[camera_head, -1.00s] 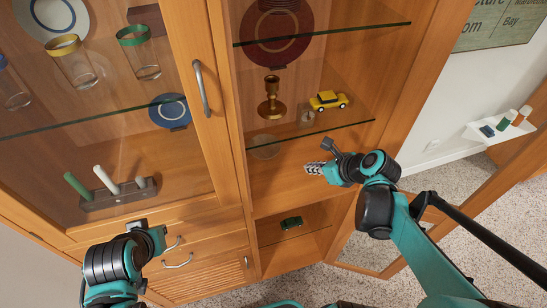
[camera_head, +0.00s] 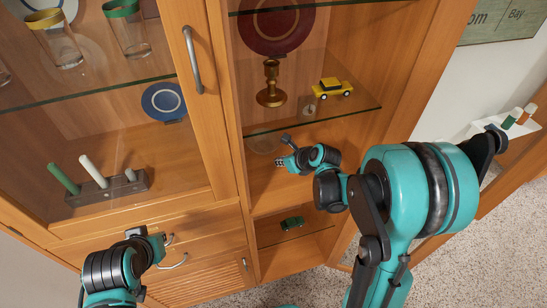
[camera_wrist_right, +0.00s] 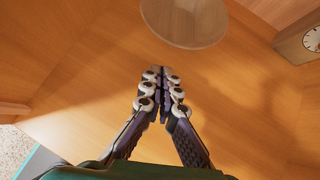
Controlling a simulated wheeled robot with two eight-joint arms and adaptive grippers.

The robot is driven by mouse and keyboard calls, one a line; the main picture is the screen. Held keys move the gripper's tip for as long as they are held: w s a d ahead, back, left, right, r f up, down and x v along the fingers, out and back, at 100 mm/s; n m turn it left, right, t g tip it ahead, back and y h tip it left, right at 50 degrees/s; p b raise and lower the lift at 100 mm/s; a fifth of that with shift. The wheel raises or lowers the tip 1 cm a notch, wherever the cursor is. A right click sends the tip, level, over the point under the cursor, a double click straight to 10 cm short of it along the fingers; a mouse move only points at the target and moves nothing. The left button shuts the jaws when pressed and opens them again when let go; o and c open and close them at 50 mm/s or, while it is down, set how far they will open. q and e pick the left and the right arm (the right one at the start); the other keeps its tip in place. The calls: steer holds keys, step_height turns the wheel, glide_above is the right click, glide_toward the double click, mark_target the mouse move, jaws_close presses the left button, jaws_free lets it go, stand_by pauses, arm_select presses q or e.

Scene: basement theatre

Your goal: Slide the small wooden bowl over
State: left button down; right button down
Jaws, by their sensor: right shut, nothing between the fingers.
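The small wooden bowl (camera_head: 263,143) is on the cabinet's lower wooden level, seen dimly through the glass shelf in the head view. In the right wrist view the bowl (camera_wrist_right: 186,18) is a round brown shape at the top, partly cut off by the frame. My right gripper (camera_head: 280,162) is inside the open bay. Its fingers (camera_wrist_right: 160,74) are shut and empty, pointing at the bowl with a short gap of bare wood between. My left gripper (camera_head: 162,240) is by the drawers at lower left; its finger opening is unclear.
A glass shelf (camera_head: 340,115) above the bowl bears a brass candlestick (camera_head: 271,85) and a yellow toy car (camera_head: 333,88). A small clock (camera_wrist_right: 313,40) stands right of the bowl. A green toy car (camera_head: 292,223) is in the compartment below. A closed glass door is at left.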

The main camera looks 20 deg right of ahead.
mark_target(265, 145)
steer(key=shift+w+a+r, duration=0.1)
steer(key=shift+w+a, duration=0.25)
steer(key=shift+w, duration=0.5)
steer(key=shift+w+a+r, duration=0.1)
steer(key=shift+w+a, duration=0.25)
steer(key=shift+w, duration=0.45)
steer(key=w, duration=0.1)
steer(key=w+a, duration=0.1)
steer(key=w, duration=0.1)
steer(key=w+a+b, duration=0.1)
steer(key=shift+w+f, duration=0.1)
steer(key=shift+w, duration=0.25)
steer(key=shift+s, duration=0.1)
